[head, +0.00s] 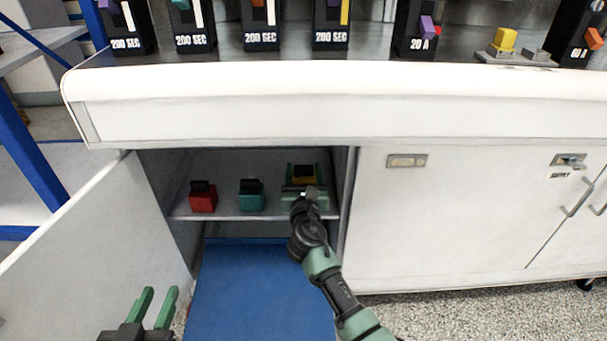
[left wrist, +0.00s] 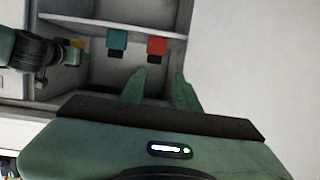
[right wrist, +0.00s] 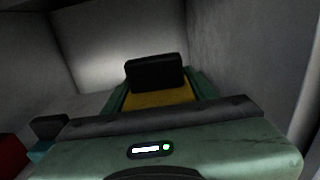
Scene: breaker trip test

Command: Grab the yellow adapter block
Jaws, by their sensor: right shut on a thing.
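The yellow adapter block (head: 303,173) with a black top sits at the right end of the shelf inside the open cabinet. In the right wrist view the yellow block (right wrist: 158,98) is between the green fingers of my right gripper (right wrist: 160,88), which is shut on it. I cannot tell whether the block still touches the shelf. My left gripper (head: 159,292) is open and empty, low in front of the open cabinet door. Its spread fingers also show in the left wrist view (left wrist: 159,85).
A red block (head: 203,200) and a teal block (head: 251,198) stand on the shelf (head: 228,214) to the left. The open door (head: 95,230) is at left, and the cabinet's side wall is close at right. A bench with breakers is above; another yellow block (head: 505,39) sits there.

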